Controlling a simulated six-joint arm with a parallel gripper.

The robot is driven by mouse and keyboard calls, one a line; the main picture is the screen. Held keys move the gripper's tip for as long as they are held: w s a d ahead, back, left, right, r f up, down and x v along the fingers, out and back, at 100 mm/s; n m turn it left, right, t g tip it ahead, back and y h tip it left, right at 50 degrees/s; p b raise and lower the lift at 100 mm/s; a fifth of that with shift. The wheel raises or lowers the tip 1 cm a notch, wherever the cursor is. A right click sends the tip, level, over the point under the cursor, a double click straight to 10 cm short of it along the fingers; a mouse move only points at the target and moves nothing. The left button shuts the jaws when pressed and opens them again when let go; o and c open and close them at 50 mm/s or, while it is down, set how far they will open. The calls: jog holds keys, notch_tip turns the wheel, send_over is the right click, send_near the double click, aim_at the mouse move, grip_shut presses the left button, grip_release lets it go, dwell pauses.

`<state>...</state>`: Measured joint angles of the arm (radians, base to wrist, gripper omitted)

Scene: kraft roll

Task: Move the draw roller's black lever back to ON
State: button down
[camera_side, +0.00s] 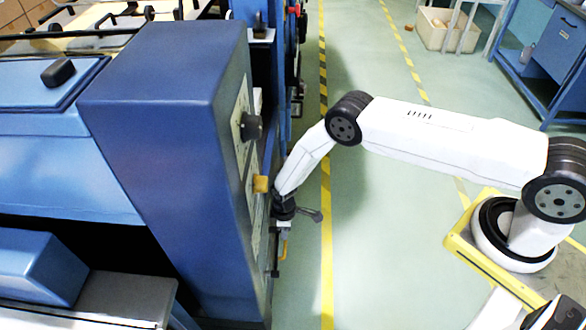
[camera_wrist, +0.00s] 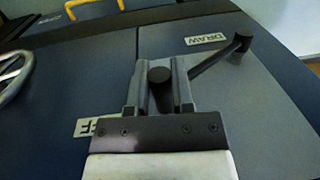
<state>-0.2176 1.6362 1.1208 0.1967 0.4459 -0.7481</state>
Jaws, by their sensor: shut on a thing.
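The black lever (camera_wrist: 220,57) slants up and right from beside my gripper's right finger to a round knob in the wrist view. In the side view its end (camera_side: 313,215) sticks out to the right, past the machine's face. My gripper (camera_wrist: 160,88) is shut on a black upright cylinder (camera_wrist: 160,76), which looks like part of the lever. In the side view my gripper (camera_side: 284,206) is low beside the blue machine. A DRAW label (camera_wrist: 206,40) lies left of the lever's knob. Another label (camera_wrist: 84,127) shows only "FF"; my gripper hides the rest.
The blue machine housing (camera_side: 165,110) stands directly left of my gripper. A black knob (camera_side: 250,127) and a yellow block (camera_side: 261,184) stick out above my gripper. A yellow handle (camera_side: 283,249) is below it.

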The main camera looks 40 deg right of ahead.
jog(key=s+a+r+t+h, duration=0.1)
jog(key=s+a+r, duration=0.5)
jog(key=s+a, duration=0.2)
jog(key=shift+s+r, duration=0.15)
jog(key=shift+s, duration=0.05)
dwell(1.6)
jog(key=shift+s+a, duration=0.1)
jog(key=c, duration=0.5)
grip_release()
jog(key=shift+r, duration=0.15)
